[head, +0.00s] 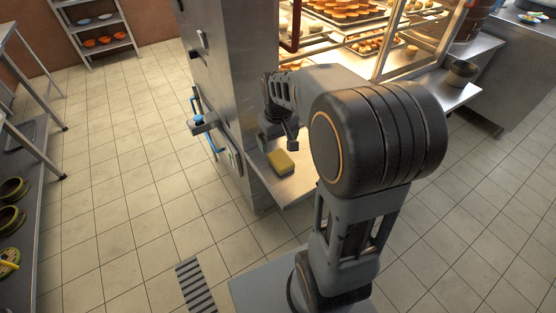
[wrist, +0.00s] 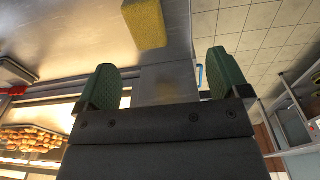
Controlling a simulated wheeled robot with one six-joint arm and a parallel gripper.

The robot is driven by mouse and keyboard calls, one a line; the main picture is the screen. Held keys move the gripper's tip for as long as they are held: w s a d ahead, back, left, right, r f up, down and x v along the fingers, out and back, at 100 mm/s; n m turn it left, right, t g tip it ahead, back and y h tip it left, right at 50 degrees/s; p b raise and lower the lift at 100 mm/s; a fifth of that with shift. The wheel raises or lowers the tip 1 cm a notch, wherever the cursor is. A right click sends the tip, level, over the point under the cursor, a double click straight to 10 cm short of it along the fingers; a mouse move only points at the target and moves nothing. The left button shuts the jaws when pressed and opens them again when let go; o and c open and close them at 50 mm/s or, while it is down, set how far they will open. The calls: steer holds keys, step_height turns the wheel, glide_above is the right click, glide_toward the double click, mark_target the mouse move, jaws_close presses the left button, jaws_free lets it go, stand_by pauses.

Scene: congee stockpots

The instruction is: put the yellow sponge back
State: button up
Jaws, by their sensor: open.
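The yellow sponge (head: 282,162) lies on a steel counter (head: 296,187) beside the tall steel cabinet. It also shows at the top of the wrist view (wrist: 145,22), beyond my fingertips and a little left of the middle between them. My gripper (head: 290,140) is just behind the sponge in the head view, partly hidden by my own arm. In the wrist view my gripper (wrist: 163,75) has its two green fingers wide apart with nothing between them. The sponge and the fingers look apart.
The tall steel cabinet (head: 215,80) stands left of the counter, with blue-handled fittings (head: 205,122) on its side. A lit glass case (head: 375,40) with baked goods is behind. A rack of bowls (head: 95,30) stands far left. Tiled floor (head: 120,200) is open at left.

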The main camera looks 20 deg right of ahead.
steer(key=s+a+r+m+t, duration=0.1)
steer(key=s+a, duration=0.5)
steer(key=s, duration=0.6)
steer(key=shift+r+t, duration=0.4)
steer(key=shift+t, duration=0.2)
steer(key=shift+r, duration=0.1)
step_height(320, 180, up, 21)
steer(key=p, duration=2)
steer(key=shift+s+a+t, duration=0.2)
steer(key=shift+t, duration=0.1)
